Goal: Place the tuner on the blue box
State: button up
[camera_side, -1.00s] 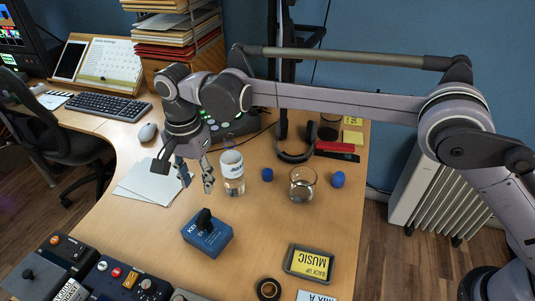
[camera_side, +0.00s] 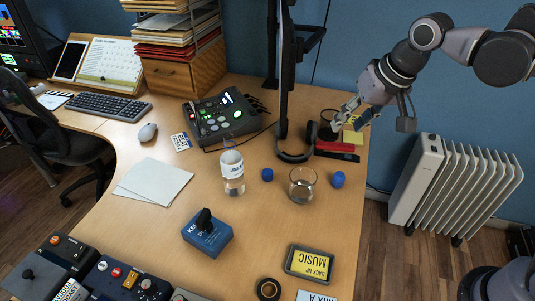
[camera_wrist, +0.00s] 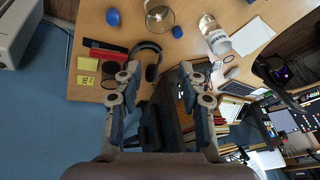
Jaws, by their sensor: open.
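The blue box (camera_side: 207,236) sits on the desk at the front middle in the side view, with lettering on its top. A small black object that looks like the tuner (camera_side: 204,219) stands upright on top of it, apparently touching it. My gripper (camera_side: 348,122) is at the back right of the desk, far from the box, above the yellow notes and dark items there. In the wrist view my gripper (camera_wrist: 159,70) shows two fingers spread apart with nothing held between them. The blue box and the tuner are not in the wrist view.
A bottle (camera_side: 232,173), a glass (camera_side: 302,184), two blue round objects and headphones (camera_side: 294,156) stand mid-desk. A monitor (camera_side: 284,70) rises behind. A framed yellow label (camera_side: 309,263) lies right of the box. Black pedals (camera_side: 125,277) fill the front left. White papers (camera_side: 153,182) lie left.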

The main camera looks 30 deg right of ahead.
jog(key=s+d+f+n+t+h, duration=0.1)
jog(key=s+d+f+n+t, duration=0.1)
jog(key=s+d+f, duration=0.4)
jog(key=s+d, duration=0.3)
jog(key=s, duration=0.1)
jog(key=shift+f+n, duration=0.2)
jog(key=shift+n, duration=0.2)
